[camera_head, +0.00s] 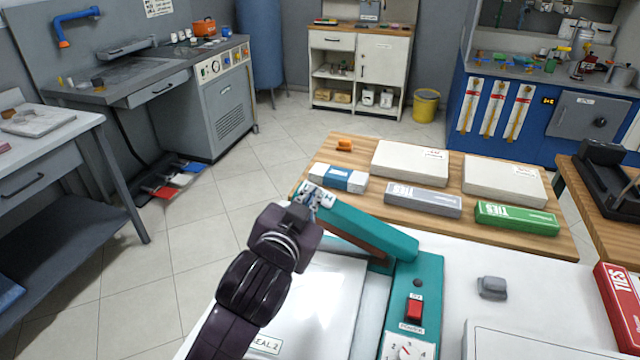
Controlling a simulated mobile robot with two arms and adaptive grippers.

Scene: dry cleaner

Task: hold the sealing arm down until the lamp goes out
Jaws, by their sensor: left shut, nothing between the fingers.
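The sealer has a teal sealing arm (365,229) that runs from the far left end to a hinge at the right. A brown strip (350,242) shows along its near lower side. The teal control panel (403,275) has a small dark round lamp (418,283) that looks unlit, a red power switch (414,310) and a dial (408,350). My right gripper is out of view.
Behind the sealer, a wooden table (350,150) holds white boxes (410,162), a grey box (422,199) and a green box (516,218). A red box (620,305) and a small grey object (491,288) lie to the right. Open tiled floor (200,250) is at left.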

